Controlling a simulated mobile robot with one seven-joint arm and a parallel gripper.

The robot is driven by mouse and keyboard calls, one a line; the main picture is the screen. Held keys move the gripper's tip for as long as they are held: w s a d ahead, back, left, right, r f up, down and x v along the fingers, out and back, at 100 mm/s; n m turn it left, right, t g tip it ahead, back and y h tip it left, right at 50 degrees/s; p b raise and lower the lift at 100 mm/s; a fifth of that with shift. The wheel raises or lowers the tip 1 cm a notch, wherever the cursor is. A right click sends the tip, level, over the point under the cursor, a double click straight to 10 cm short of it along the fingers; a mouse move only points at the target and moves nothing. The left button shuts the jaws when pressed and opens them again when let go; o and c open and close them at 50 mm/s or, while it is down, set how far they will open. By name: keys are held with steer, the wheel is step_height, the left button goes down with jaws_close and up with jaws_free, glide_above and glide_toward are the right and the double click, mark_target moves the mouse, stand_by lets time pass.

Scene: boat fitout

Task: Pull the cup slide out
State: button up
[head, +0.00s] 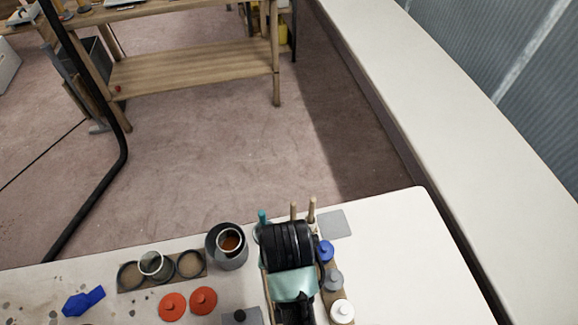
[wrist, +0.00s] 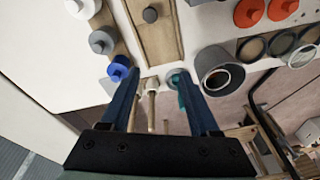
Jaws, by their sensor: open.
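My gripper (wrist: 157,80) is open and empty in the wrist view, pointing down over the white counter. A wooden peg (wrist: 151,88) shows between its fingers. A teal peg (wrist: 178,80) shows by the right finger; I cannot tell whether they touch. In the head view my arm hides the fingers. A shallow wooden tray-like piece (wrist: 165,45) with a dark knob (wrist: 150,15) lies beyond the fingertips. A board (head: 127,283) with dark rings holds a pale cup (head: 152,263). I cannot tell which of these is the cup slide.
A dark grey pot (head: 227,259) with brown contents stands left of my wrist. Red lids (head: 172,306) and a blue piece (head: 84,301) lie further left. Blue, grey and white knobbed pieces (head: 333,281) line the right. The counter's right end (head: 425,265) is clear.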

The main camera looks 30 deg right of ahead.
steer(key=shift+g+y, duration=0.3)
steer(key=shift+g, duration=0.6)
steer(key=s+f, duration=0.1)
steer(key=f, duration=0.4)
steer(key=s+f, duration=0.1)
steer(key=f, duration=0.4)
steer(key=s+a+f, duration=0.1)
steer(key=s+f, duration=0.1)
steer(key=f, duration=0.3)
steer(key=shift+s+b, duration=0.1)
steer(key=shift+b, duration=0.2)
steer(key=shift+c, duration=0.3)
jaws_close()
steer(key=shift+d, duration=0.1)
